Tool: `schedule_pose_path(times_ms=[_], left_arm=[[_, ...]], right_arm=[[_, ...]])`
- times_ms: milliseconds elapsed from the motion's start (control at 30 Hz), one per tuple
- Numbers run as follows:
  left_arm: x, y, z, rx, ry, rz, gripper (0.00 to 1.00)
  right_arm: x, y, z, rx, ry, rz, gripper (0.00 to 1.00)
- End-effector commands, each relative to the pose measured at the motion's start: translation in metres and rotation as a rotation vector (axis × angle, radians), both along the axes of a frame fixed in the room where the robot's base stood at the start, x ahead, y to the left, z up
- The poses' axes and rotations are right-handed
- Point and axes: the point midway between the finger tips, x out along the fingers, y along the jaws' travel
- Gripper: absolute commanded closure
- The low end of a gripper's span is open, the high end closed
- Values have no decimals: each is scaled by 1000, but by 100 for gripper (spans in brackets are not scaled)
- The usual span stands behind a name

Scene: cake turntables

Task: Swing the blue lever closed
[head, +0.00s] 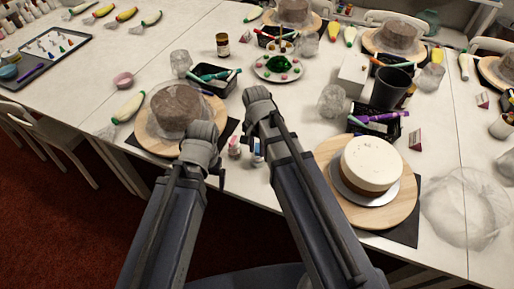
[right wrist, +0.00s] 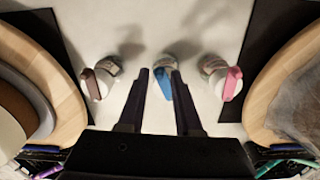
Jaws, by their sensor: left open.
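The blue lever (right wrist: 164,84) belongs to a small clear-and-white container in the middle of a row of three in the right wrist view. A bit of blue also shows in the head view (head: 257,149), partly covered by my right arm. The lever sticks out from the container's body; its exact angle is hard to tell. My right gripper (right wrist: 161,72) is open, with its fingers on either side of the blue lever in the picture; I cannot tell whether they touch it. My left gripper (head: 217,170) is open, beside the wrapped brown cake (head: 178,111).
A container with a brown lever (right wrist: 97,84) and one with a pink lever (right wrist: 231,83) flank the blue one closely. A white-topped cake (head: 371,163) on a turntable stands to the right. Black trays (head: 376,129) of tools and cups stand behind.

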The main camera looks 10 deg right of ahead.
Motion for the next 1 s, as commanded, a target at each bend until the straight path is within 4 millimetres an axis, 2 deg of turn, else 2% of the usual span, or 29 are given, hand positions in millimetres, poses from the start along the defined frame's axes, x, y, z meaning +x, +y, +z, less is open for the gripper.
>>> schedule_pose_path(times_ms=[67, 367, 533, 667, 1000], left_arm=[[0, 0, 0, 0, 0, 0, 6], [0, 0, 1, 0, 0, 0, 6], [0, 0, 9, 0, 0, 0, 6], [0, 0, 21, 0, 0, 0, 6], [0, 0, 66, 0, 0, 0, 6]], right_arm=[[0, 0, 0, 0, 0, 0, 57], [0, 0, 1, 0, 0, 0, 57], [0, 0, 9, 0, 0, 0, 57], [0, 0, 21, 0, 0, 0, 57], [0, 1, 66, 0, 0, 0, 57]])
